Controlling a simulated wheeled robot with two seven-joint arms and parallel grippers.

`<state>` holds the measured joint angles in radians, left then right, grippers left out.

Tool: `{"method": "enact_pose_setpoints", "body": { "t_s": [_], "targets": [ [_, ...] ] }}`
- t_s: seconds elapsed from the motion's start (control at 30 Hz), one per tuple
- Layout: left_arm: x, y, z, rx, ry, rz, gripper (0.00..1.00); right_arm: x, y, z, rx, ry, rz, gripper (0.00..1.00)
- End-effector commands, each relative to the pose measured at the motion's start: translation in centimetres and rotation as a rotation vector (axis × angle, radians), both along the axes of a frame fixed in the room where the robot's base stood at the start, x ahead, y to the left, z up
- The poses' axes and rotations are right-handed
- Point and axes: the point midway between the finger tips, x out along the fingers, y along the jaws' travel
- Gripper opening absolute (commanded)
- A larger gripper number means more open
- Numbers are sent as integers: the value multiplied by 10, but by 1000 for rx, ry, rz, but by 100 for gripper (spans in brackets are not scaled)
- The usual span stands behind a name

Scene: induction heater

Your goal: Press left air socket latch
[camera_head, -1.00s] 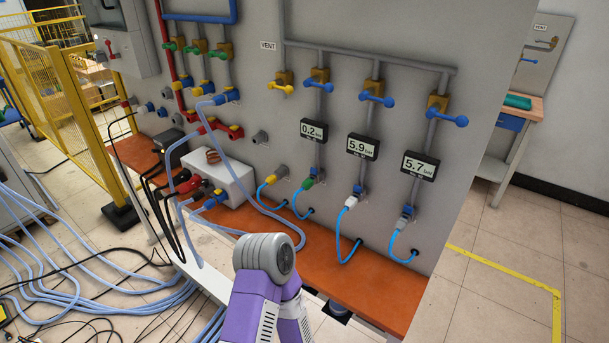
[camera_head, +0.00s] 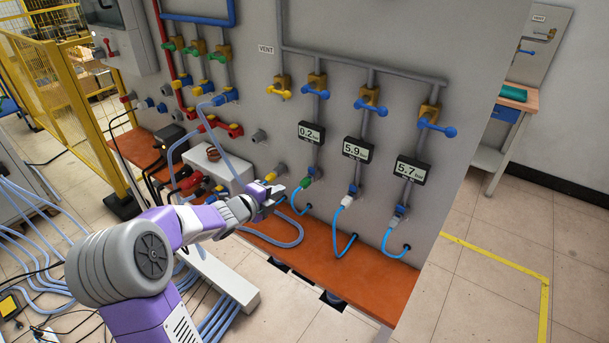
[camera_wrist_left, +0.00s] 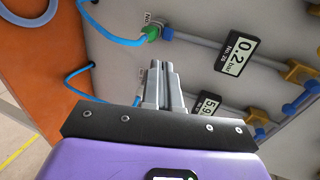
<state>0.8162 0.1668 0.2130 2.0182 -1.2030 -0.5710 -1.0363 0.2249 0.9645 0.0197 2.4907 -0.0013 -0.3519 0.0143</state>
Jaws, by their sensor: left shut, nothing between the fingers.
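The air sockets stand in a row low on the grey panel. My left gripper (camera_head: 281,193) is shut and empty, just below the yellow and green sockets in the head view. In the wrist view its fingertips (camera_wrist_left: 163,68) point at the panel. The green socket (camera_wrist_left: 152,33) with its blue hose lies just beyond them. I cannot tell whether the fingers touch anything. My right gripper is out of view.
Pressure gauges reading 0.2 (camera_head: 311,134), 5.9 (camera_head: 358,148) and 5.7 (camera_head: 411,170) hang above the sockets, with blue valve handles higher up. A white box (camera_head: 217,165) with hose connections stands left of the gripper.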

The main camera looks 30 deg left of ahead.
Motion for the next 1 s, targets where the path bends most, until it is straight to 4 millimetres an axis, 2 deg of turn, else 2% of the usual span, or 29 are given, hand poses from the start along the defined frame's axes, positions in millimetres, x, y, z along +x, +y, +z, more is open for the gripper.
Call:
{"method": "enact_pose_setpoints", "body": {
  "t_s": [0.23,0.37,0.8,1.0],
  "targets": [
    [3,-1,-2,-5,1,0,0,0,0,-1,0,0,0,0],
    [17,-2,-8,-7,3,-1,0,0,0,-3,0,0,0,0],
    [103,-10,-33,-9,3,0,0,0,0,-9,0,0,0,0],
    [127,-11,-31,-8,3,0,0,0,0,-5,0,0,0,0]
  ]
}}
